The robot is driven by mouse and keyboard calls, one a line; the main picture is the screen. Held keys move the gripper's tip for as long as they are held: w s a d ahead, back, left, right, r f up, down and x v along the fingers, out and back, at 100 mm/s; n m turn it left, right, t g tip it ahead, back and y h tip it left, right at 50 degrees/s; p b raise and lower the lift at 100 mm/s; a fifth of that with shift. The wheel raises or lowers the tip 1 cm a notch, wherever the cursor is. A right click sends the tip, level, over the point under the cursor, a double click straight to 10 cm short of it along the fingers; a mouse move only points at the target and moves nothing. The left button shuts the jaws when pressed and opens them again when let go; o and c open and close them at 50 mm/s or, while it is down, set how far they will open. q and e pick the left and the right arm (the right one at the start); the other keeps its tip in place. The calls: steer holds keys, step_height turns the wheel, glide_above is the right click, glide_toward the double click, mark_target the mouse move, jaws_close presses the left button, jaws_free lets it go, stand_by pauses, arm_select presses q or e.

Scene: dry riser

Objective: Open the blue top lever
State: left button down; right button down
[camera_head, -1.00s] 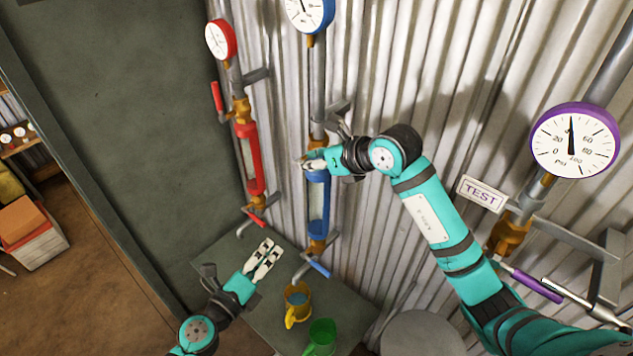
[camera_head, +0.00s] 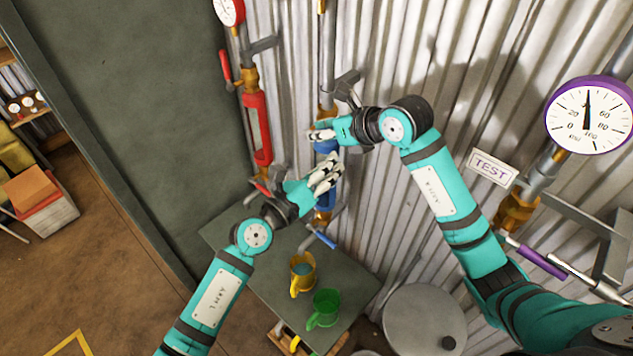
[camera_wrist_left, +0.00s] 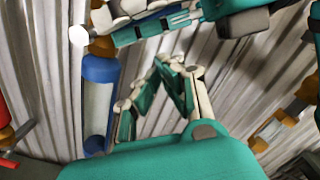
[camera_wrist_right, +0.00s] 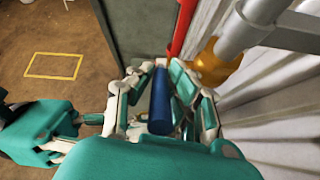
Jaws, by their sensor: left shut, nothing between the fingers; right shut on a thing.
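The blue top lever (camera_wrist_right: 160,105) shows in the right wrist view as a blue handle between the fingers of my right gripper (camera_wrist_right: 160,75). That gripper is shut on it, beside the brass valve (camera_wrist_right: 212,65). In the head view my right gripper (camera_head: 318,135) is at the top of the blue riser (camera_head: 325,196) and hides the lever. My left gripper (camera_head: 328,172) is shut and empty, just below the right one and in front of the blue riser's sight tube. The left wrist view shows the blue riser (camera_wrist_left: 99,70) to the left of the left gripper's fingers.
A red riser (camera_head: 257,128) stands to the left. The table (camera_head: 240,238) below holds a yellow mug (camera_head: 303,272) and a green mug (camera_head: 325,308). A blue lower lever (camera_head: 321,238) is above the table. A purple gauge (camera_head: 590,115) and TEST sign (camera_head: 492,167) are at right.

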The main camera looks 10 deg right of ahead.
arm_select(q)
steer(key=shift+w+a+r, duration=0.2)
steer(key=shift+w+r, duration=0.2)
steer(key=shift+r, duration=0.2)
steer(key=shift+w+a+r, duration=0.15)
steer(key=shift+w+r, duration=0.25)
steer(key=shift+r, duration=0.15)
arm_select(e)
steer(key=shift+f, duration=0.1)
arm_select(q)
steer(key=shift+w+a+r, duration=0.15)
steer(key=shift+w+r, duration=0.2)
steer(key=shift+r, duration=0.3)
arm_select(e)
steer(key=c, duration=1.3)
jaws_free()
arm_select(q)
steer(key=shift+w+r, duration=0.1)
arm_select(e)
steer(key=shift+o, duration=0.2)
steer(key=shift+f, duration=0.1)
steer(key=shift+d, duration=0.2)
